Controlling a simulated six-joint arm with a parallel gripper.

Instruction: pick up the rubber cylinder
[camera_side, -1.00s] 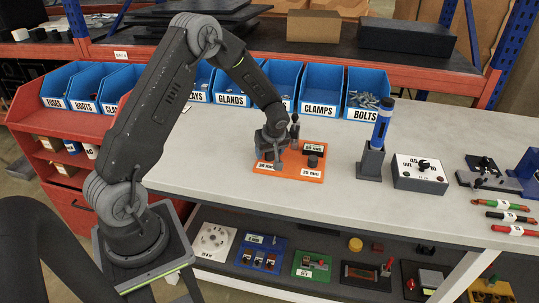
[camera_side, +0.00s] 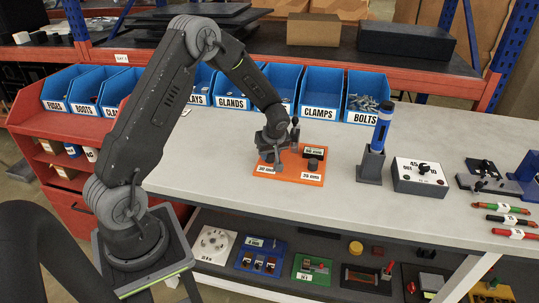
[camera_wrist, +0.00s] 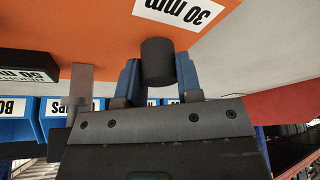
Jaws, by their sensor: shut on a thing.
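A dark cylinder (camera_wrist: 157,62) shows between my gripper's two blue fingers in the wrist view, near the "30 mm" label of an orange board. My gripper (camera_wrist: 158,80) is shut on this cylinder. In the side view my gripper (camera_side: 273,160) points down over the left part of the orange board (camera_side: 291,173), and the held cylinder is mostly hidden there. I cannot tell whether the cylinder touches the board. Another dark round piece (camera_side: 313,164) sits on the board's right part.
A stand with a blue-topped tool (camera_side: 381,130) and a white dial box (camera_side: 420,174) are to the right. Blue bins (camera_side: 320,90) line the back. Bare bench lies between board and stand.

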